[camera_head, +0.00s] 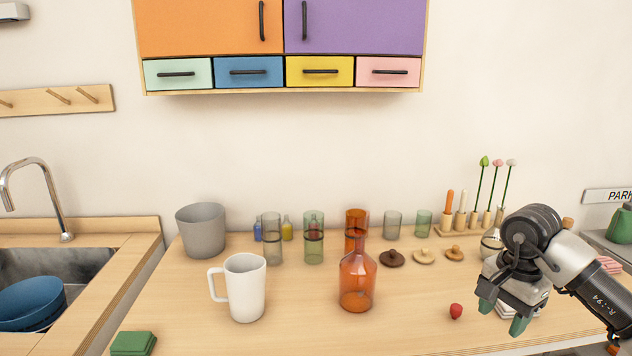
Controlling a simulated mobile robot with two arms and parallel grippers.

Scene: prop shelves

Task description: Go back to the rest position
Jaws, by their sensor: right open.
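My right gripper (502,314) hangs over the right part of the wooden table, its arm coming in from the right edge. Its two green fingertips are apart and point down, with nothing seen between them. A small red berry-like item (456,311) lies on the table to the left of the gripper, apart from it. My left gripper is not in view.
A white mug (246,287), an orange bottle (357,281) and a grey pot (202,230) stand on the table. Several glasses (314,245) and wooden lids (424,257) stand behind. A sink (75,262) is at left. Wall cabinets (355,30) hang above. The front middle table is clear.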

